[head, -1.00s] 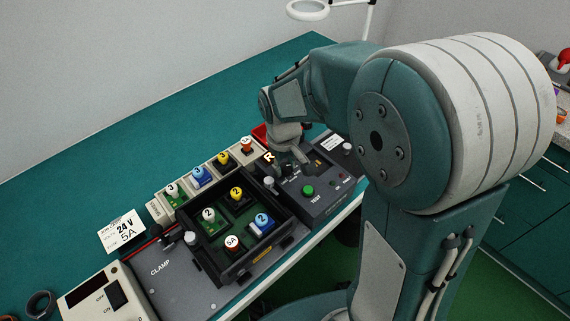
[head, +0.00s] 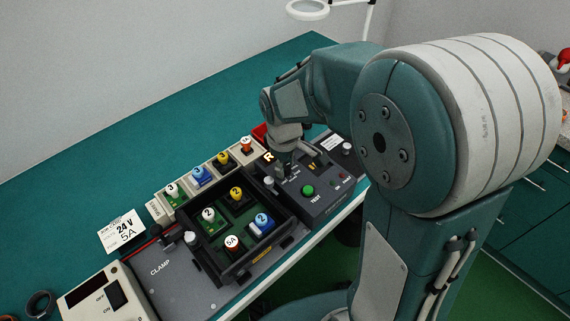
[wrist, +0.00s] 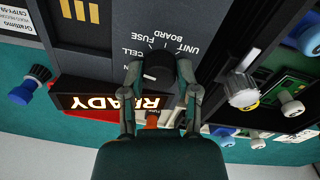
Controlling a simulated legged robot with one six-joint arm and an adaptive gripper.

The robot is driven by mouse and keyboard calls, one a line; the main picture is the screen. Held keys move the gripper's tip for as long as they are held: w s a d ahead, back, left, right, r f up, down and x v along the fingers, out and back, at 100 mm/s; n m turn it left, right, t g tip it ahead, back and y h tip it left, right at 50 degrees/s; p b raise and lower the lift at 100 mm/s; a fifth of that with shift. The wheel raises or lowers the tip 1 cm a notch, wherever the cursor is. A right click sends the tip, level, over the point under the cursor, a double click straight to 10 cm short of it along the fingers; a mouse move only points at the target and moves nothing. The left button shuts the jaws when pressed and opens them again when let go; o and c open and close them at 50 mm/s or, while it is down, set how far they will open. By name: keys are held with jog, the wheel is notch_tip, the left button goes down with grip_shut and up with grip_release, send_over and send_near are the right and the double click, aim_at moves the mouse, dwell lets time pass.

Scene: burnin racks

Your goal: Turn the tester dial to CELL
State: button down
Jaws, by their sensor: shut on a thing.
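The dark tester (head: 325,203) stands on the bench, right of the black tray in the head view. My gripper (head: 284,172) reaches down over its far left part and hides the dial there. In the wrist view, my gripper (wrist: 158,74) has one finger on each side of the round black dial (wrist: 157,67) and is shut on it. The printed labels CELL (wrist: 131,52), FUSE, UNIT and BOARD show upside down around the dial. A small pale mark shows on the dial's lower left, but where the pointer stands is hard to tell.
A lit READY sign (wrist: 115,102) stands close beside the dial. The green TEST button (head: 308,190) is on the tester. The black tray (head: 262,255) holds several capped parts, and a row of similar parts stands behind it. The teal bench at the back left is clear.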

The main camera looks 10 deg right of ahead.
jog(key=shift+w, duration=0.15)
jog(key=shift+c, duration=1.7)
grip_release()
jog(key=shift+a, duration=0.15)
jog(key=shift+r, duration=0.1)
notch_tip(320, 180, up, 12)
jog(key=shift+s+a, duration=0.2)
jog(key=shift+a, duration=0.05)
jog(key=shift+f, duration=0.2)
